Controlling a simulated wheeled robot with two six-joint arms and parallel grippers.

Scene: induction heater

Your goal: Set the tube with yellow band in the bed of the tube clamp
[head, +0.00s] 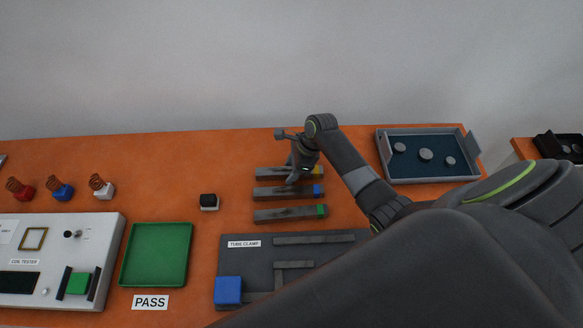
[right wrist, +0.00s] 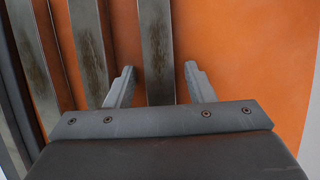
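The tube with the yellow band (head: 270,171) lies flat on the orange table, the farthest of three grey tubes. My right gripper (head: 298,178) is over its middle, pointing down. In the right wrist view the open fingers (right wrist: 160,88) stand on either side of this tube (right wrist: 157,40), with a gap at each side. The yellow band does not show in that view. The tube clamp (head: 234,262) is a dark plate with raised bars and a blue block (head: 228,289), at the front middle. My arm hides its right part. My left gripper is not in view.
The tubes with the blue band (head: 283,193) and green band (head: 285,214) lie parallel and nearer. A grey tray (head: 430,181) with round parts is at the right. A green tray (head: 156,254), a coil tester (head: 100,240) and a small black-and-white block (head: 209,202) are left.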

